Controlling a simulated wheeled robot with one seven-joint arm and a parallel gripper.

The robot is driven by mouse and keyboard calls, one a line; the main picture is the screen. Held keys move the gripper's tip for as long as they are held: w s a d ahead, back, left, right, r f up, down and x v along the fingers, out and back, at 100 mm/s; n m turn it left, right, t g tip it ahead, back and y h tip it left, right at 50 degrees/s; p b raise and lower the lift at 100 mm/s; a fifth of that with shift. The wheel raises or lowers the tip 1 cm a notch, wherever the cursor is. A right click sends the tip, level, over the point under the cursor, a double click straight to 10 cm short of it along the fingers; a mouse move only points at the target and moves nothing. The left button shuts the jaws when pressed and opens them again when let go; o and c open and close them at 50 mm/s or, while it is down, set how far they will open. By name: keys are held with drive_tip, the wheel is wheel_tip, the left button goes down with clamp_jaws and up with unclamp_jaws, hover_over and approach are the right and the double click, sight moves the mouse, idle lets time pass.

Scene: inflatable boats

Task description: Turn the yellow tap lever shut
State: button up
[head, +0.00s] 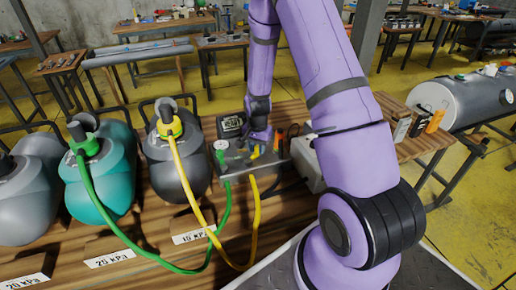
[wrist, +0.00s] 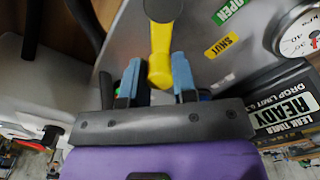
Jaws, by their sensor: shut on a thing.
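The yellow tap lever (wrist: 160,45) stands between the two blue-padded fingers of my gripper (wrist: 157,72) in the wrist view, and they are shut on its rounded end. The lever runs straight up the picture from the fingers to its pivot. A green OPEN label (wrist: 229,11) and a yellow SHUT label (wrist: 221,46) sit on the grey panel to its right. In the head view my gripper (head: 259,138) is low over the grey tap box (head: 235,165); the lever (head: 254,153) shows only as small yellow bits there.
A round gauge (wrist: 302,32) and a black leak timer reading READY (wrist: 286,112) are close on the right in the wrist view. Green (head: 105,222) and yellow (head: 189,190) hoses loop in front of the box. Dark (head: 178,165) and teal (head: 100,180) inflatables stand left.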

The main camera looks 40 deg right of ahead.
drive_tip(key=n, duration=0.1)
drive_tip(key=w+n, duration=0.1)
drive_tip(key=n, duration=0.1)
drive_tip(key=shift+w+a, duration=0.15)
drive_tip(key=shift+a, duration=0.2)
drive_tip(key=n, duration=0.1)
drive_tip(key=w+n, duration=0.1)
drive_tip(key=shift+a+n, duration=0.3)
drive_tip(key=shift+a, duration=0.1)
drive_tip(key=n, duration=0.1)
drive_tip(key=a+n, duration=0.1)
drive_tip(key=shift+w+n, duration=0.3)
drive_tip(key=shift+w+a+n, duration=0.15)
drive_tip(key=shift+a+n, duration=0.15)
drive_tip(key=shift+n, duration=0.45)
drive_tip(key=shift+w+a+n, duration=0.15)
drive_tip(key=shift+a+n, duration=0.1)
drive_tip(key=shift+n, duration=0.5)
drive_tip(key=o, duration=0.9)
drive_tip(key=shift+a, duration=0.1)
drive_tip(key=shift+r, duration=0.1)
wheel_tip(320, 180, up, 11)
drive_tip(key=shift+f, duration=0.15)
